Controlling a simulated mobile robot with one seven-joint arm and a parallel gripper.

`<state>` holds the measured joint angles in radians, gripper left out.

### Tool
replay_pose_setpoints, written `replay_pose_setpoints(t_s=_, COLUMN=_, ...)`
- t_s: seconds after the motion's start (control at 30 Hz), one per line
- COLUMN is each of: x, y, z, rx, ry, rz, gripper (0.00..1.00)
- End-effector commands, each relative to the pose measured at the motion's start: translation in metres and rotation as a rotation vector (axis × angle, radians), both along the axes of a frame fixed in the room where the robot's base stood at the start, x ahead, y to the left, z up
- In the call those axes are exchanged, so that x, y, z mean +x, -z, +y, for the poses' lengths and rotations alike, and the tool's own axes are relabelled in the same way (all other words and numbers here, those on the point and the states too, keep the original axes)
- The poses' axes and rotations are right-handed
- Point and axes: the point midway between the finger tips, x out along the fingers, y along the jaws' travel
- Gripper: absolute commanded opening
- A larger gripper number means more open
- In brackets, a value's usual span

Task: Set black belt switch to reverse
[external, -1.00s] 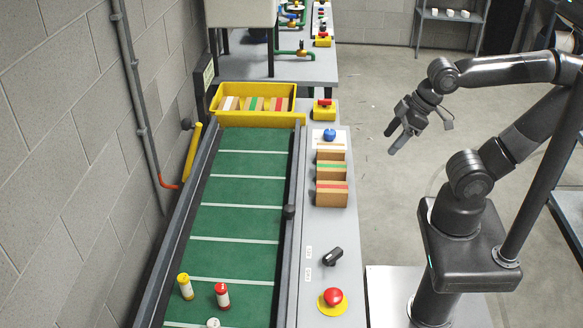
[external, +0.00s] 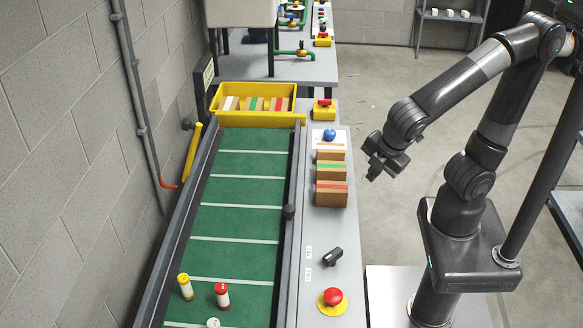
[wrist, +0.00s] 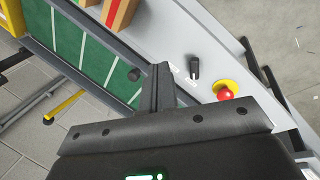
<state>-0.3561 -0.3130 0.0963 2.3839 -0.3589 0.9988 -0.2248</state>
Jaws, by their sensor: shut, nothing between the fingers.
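The black belt switch (external: 332,257) is a small black knob on the grey side panel, next to two small white labels, with its handle slanted toward the upper right. It also shows in the wrist view (wrist: 194,68), standing on the panel just beyond and right of the fingers. My gripper (external: 373,177) is above and right of the panel in the external view, beside the stacked boxes and apart from the switch. In the wrist view its fingers (wrist: 160,80) are together with nothing between them. The label text is too small to read.
A red push button on a yellow base (external: 332,298) sits just in front of the switch. Several cardboard boxes (external: 331,192) and a blue knob (external: 329,135) stand farther along the panel. The green belt (external: 236,220) lies left, with small bottles at its near end.

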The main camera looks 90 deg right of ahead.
Motion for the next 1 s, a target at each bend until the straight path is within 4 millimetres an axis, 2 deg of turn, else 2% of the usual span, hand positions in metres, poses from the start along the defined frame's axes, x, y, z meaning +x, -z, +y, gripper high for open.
replay_pose_setpoints(t_s=0.2, x=0.013, y=0.026, z=0.041, rx=-0.183, ry=-0.29, rz=0.101, gripper=0.0)
replay_pose_setpoints(t_s=0.47, x=0.02, y=0.06, z=0.097, rx=-0.399, ry=-0.636, rz=0.198, gripper=0.0)
replay_pose_setpoints(t_s=0.8, x=0.01, y=0.11, z=0.175, rx=-0.67, ry=-1.072, rz=0.288, gripper=0.0)
replay_pose_setpoints(t_s=1.0, x=0.001, y=0.131, z=0.204, rx=-0.771, ry=-1.227, rz=0.312, gripper=0.0)
